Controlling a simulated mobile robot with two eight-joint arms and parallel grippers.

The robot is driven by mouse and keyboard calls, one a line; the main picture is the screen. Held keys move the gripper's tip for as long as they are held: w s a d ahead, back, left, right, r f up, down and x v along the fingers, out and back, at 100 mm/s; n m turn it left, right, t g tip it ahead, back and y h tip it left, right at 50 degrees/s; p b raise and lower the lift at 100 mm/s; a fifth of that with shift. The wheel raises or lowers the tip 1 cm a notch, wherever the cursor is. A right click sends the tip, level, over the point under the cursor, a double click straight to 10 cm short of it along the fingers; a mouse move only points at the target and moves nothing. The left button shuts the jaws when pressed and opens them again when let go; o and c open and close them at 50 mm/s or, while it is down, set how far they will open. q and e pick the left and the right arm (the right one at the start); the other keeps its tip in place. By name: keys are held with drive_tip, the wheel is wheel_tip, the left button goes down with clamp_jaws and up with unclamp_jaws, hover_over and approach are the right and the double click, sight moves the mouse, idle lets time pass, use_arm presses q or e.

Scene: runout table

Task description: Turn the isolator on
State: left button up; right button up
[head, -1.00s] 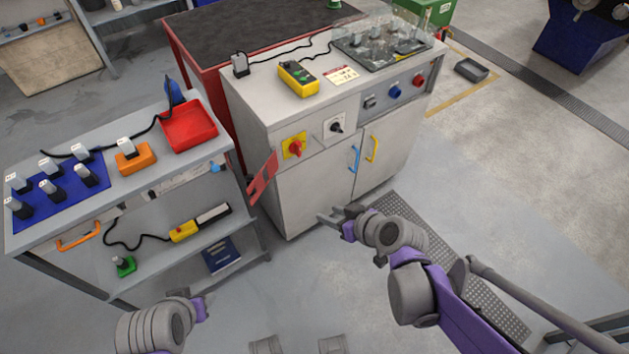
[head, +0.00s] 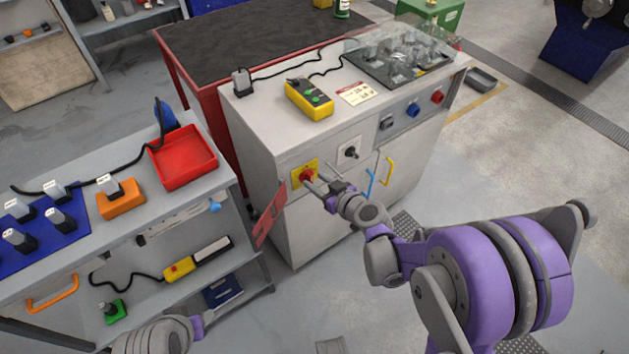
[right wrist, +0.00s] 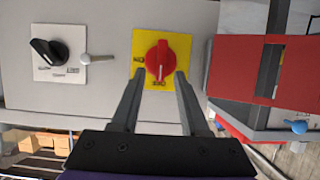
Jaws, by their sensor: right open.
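The isolator is a red rotary knob on a yellow plate (head: 298,182) on the upper front of the grey cabinet. In the right wrist view the red knob (right wrist: 160,61) has its grip bar upright in the picture. My right gripper (head: 322,184) is open at the isolator. In the right wrist view its fingertips (right wrist: 160,73) lie one on each side of the knob, with no clear contact. The label's writing is too small to read. My left gripper (head: 222,307) is low at the bottom left, empty-looking, its jaws unclear.
A black rotary switch (head: 351,153) on a white plate sits beside the isolator; it also shows in the right wrist view (right wrist: 48,52). A red panel (head: 270,216) juts from the cabinet's left side. Blue (head: 371,182) and yellow (head: 390,171) door handles are close by.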

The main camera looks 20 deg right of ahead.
drive_tip(key=shift+x, duration=0.75)
clamp_jaws()
